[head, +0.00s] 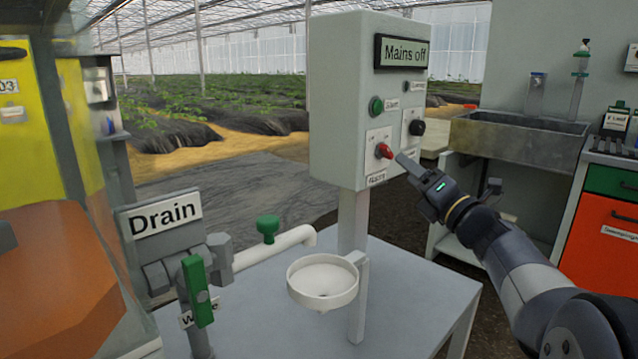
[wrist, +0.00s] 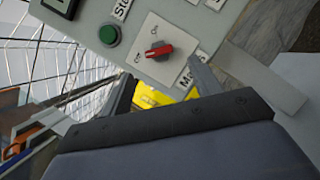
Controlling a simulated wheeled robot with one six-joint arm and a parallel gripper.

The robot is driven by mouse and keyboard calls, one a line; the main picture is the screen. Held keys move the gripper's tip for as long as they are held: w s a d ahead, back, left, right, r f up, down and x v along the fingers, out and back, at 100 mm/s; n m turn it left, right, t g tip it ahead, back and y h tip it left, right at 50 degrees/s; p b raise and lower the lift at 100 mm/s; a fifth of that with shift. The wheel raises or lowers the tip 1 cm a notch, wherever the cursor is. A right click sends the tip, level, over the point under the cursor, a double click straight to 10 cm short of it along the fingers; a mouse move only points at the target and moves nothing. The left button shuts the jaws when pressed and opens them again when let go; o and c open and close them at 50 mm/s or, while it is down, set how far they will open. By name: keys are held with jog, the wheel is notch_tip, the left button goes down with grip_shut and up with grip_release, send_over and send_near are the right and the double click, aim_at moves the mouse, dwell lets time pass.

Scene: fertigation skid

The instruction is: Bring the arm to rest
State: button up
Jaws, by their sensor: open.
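My gripper (wrist: 162,86) is open, with its two fingers apart and nothing held between them. In the head view my gripper (head: 438,182) is in front of the grey control box (head: 345,100), at its lower right. One fingertip is close to the red rotary switch (head: 384,151); I cannot tell whether it touches. In the wrist view the red switch (wrist: 159,50) lies just beyond the fingers, its handle turned at a slant on a pale plate. The box's display (head: 402,52) reads "Mains off". My arm reaches in from the lower right.
A green button (head: 376,105) and a black knob (head: 417,127) are on the box. Below are a white funnel cup (head: 322,283) and a drain valve with a green handle (head: 198,290). A sink (head: 520,138) and an orange cabinet (head: 606,235) stand at right.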

aim_at(389, 152)
jog(key=x, duration=0.7)
jog(key=shift+r, duration=0.25)
jog(key=shift+s+r+m+h+p, duration=0.15)
jog(key=shift+m+h+p, duration=0.25)
jog(key=shift+m+p, duration=0.45)
jog(key=m+h+p, duration=0.1)
jog(key=m+p, duration=0.3)
jog(key=p, duration=0.4)
jog(key=shift+g, duration=0.3)
jog(key=m+h+p, duration=0.1)
jog(key=p, duration=0.2)
jog(key=shift+r+m+g, duration=0.1)
jog(key=shift+m+g, duration=0.15)
jog(key=shift+g, duration=0.05)
jog(key=m+p, duration=0.1)
jog(key=p, duration=0.3)
jog(key=shift+m+p, duration=0.3)
jog(key=shift+m, duration=0.1)
jog(key=m+g+p, duration=0.1)
jog(key=m+p, duration=0.2)
jog(key=p, duration=0.6)
jog(key=m+g+p, duration=0.2)
jog(key=m+p, duration=0.1)
jog(key=p, duration=0.6)
jog(key=shift+r+h+p, duration=0.2)
jog(key=shift+h+p, duration=0.2)
jog(key=p, duration=0.3)
jog(key=shift+m+g, duration=0.3)
jog(key=shift+m, duration=0.1)
